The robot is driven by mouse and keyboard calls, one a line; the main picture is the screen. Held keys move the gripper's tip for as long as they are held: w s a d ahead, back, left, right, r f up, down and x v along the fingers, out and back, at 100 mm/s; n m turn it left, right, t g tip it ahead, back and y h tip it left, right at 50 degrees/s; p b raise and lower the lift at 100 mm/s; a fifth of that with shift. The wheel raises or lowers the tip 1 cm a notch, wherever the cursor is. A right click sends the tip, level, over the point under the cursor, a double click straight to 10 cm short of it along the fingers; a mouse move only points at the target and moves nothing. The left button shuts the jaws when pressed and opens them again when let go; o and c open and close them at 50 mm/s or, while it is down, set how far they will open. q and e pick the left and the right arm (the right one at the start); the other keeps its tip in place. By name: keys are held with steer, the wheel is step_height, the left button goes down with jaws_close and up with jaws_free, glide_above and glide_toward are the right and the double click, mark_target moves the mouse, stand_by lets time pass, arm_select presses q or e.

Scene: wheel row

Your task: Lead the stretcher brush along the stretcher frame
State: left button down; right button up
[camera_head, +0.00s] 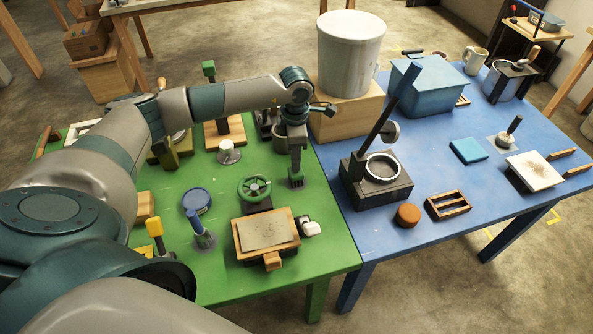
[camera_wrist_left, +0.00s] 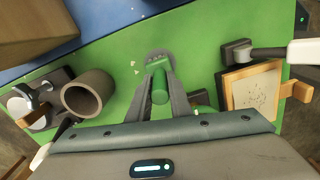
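My left gripper (camera_head: 296,182) points down over the green table, to the right of a green handwheel. Its fingers (camera_wrist_left: 161,72) lie close along both sides of a green handle (camera_wrist_left: 160,88), which I take for the stretcher brush, and look shut on it. A grey dotted plate (camera_wrist_left: 158,57) shows at the fingertips; whether it touches the table is hard to tell. The stretcher frame (camera_head: 240,250), pale wood around a speckled grey panel, lies at the table's front, apart from the gripper. It also shows at the right of the left wrist view (camera_wrist_left: 232,101). My right gripper is out of view.
The green handwheel (camera_head: 254,188) stands just behind the frame. A dark and white piece (camera_head: 310,229) sits at the frame's right side. A blue-handled tool (camera_head: 195,222) and a blue disc (camera_head: 197,199) stand left. The blue table (camera_head: 440,235) adjoins on the right, with a dark lever box (camera_head: 376,195).

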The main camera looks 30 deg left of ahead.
arm_select(q)
steer(key=shift+r+p, duration=1.5)
steer(key=shift+r, duration=2.05)
steer(key=shift+r+p, duration=1.05)
steer(key=shift+r, duration=1.45)
